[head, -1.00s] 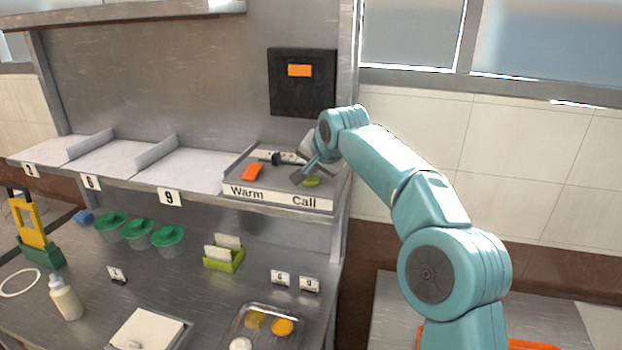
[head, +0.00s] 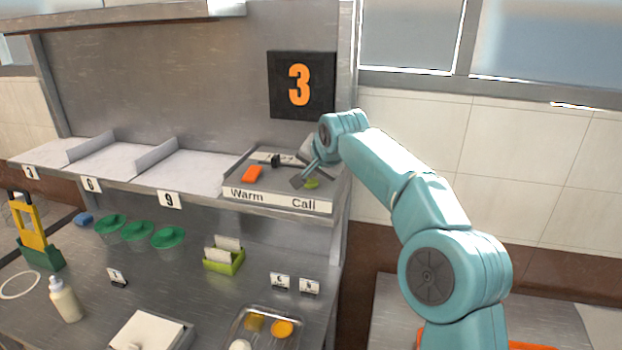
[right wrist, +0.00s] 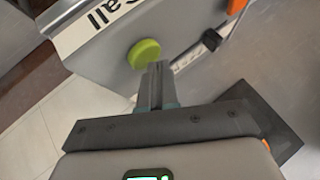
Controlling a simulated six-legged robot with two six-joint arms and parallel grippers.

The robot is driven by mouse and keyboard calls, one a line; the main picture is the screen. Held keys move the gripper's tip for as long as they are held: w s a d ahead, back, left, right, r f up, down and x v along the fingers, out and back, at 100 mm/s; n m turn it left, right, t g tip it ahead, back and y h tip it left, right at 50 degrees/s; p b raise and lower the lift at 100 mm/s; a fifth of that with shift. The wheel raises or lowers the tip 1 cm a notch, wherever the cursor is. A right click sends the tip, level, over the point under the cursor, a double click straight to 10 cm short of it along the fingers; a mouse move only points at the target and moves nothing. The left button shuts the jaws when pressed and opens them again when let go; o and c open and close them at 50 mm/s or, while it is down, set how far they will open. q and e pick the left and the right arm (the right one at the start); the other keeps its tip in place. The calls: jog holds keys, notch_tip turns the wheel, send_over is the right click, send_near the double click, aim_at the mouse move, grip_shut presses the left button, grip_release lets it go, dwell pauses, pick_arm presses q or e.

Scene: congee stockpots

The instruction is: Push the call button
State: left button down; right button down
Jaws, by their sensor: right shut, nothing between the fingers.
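The call button is a round green button (head: 312,183) on the sloped panel above the label "Call" (head: 303,203). It also shows in the right wrist view (right wrist: 144,53), just beyond the fingertips. My right gripper (head: 297,181) is shut and empty, pointing down at the panel beside the button. In the right wrist view its closed fingers (right wrist: 158,68) overlap the button's near edge. I cannot tell whether they touch it. The black display (head: 277,88) on the back wall shows an orange 3. My left gripper is not in view.
An orange button (head: 252,174) sits above the label "Warm", with a black knob (head: 276,159) nearby. Shelf bays (head: 110,160) lie left. Below are green-lidded cups (head: 168,237), a bottle (head: 65,300) and a metal tray (head: 262,318).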

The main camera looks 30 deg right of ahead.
aim_at(313, 183)
jog(key=shift+r, duration=0.15)
notch_tip(313, 183, up, 4)
jog(key=p, duration=0.4)
jog(key=shift+s+r, duration=0.1)
jog(key=shift+r, duration=0.85)
jog(key=shift+r, duration=0.1)
